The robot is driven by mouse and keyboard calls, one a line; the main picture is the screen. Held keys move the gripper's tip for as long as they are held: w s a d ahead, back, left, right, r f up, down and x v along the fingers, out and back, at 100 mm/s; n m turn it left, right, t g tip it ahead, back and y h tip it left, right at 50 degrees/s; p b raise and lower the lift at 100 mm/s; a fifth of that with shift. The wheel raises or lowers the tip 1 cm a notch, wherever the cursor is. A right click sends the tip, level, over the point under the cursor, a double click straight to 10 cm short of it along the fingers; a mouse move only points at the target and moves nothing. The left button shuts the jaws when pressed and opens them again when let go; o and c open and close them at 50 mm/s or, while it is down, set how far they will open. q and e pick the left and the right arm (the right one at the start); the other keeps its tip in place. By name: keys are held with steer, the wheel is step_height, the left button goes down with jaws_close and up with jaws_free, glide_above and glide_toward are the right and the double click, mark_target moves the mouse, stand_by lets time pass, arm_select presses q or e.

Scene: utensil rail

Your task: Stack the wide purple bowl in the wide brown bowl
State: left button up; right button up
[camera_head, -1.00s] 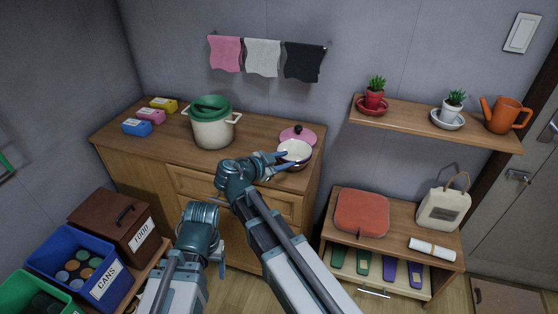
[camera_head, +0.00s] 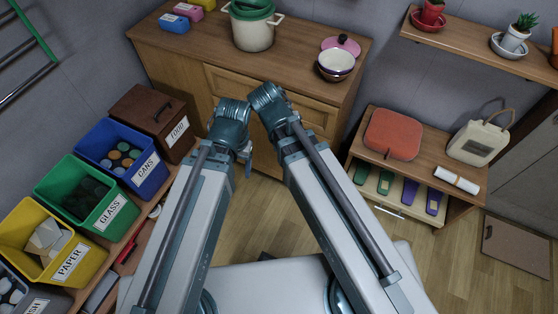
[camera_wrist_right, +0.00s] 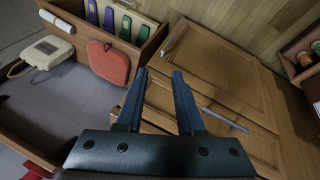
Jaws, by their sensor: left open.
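The wide purple bowl (camera_head: 336,62), pale inside, sits on the right part of the wooden counter. It appears to rest in the wide brown bowl (camera_head: 332,77), of which only a thin lower strip shows beneath it. My left gripper (camera_head: 248,164) points down in front of the cabinet, away from the bowls; its fingers are small and partly hidden by the wrist. In the head view my right gripper is hidden behind its own wrist. In the right wrist view my right gripper (camera_wrist_right: 160,74) is open, with nothing between its fingers.
A pink lid with a dark knob (camera_head: 341,45) is right behind the bowls. A cream pot (camera_head: 252,36) with a green bowl on top stands to the left. Sorting bins (camera_head: 143,160) line the left side. A low shelf holds a red cushion-like item (camera_head: 392,134).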

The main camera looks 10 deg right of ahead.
steer(key=s+a+f+n+g+y, duration=0.2)
steer(key=s+a+n+y, duration=0.1)
steer(key=s+a+n, duration=0.3)
steer(key=shift+s+a+n+y, duration=0.2)
steer(key=shift+s+n+y, duration=0.1)
steer(key=shift+s+n, duration=0.45)
steer(key=shift+s+r, duration=0.1)
step_height(320, 180, up, 9)
steer(key=p, duration=0.8)
steer(key=shift+f+p, duration=0.2)
steer(key=shift+p, duration=0.2)
